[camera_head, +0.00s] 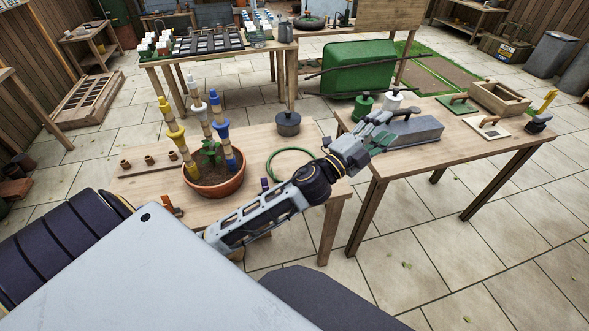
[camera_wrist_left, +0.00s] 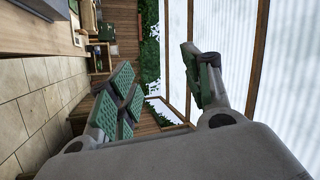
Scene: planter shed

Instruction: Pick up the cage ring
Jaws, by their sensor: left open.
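The cage ring, a thin green hoop (camera_head: 268,163), lies flat on the wooden table (camera_head: 258,140), right of the potted plant. My arm hides part of its right side. My left gripper (camera_head: 386,126) is well to the right of the ring, over the gap and near edge by the right table. In the left wrist view the gripper (camera_wrist_left: 155,78) has its green-padded fingers spread wide with nothing between them. The ring does not show in that view. My right gripper is in neither view.
A terracotta pot (camera_head: 216,190) with a plant and three coloured posts stands left of the ring. A dark lidded pot (camera_head: 288,124) stands behind it. The right table (camera_head: 455,133) holds a grey block (camera_head: 415,132), green and white canisters and a wooden box (camera_head: 499,97).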

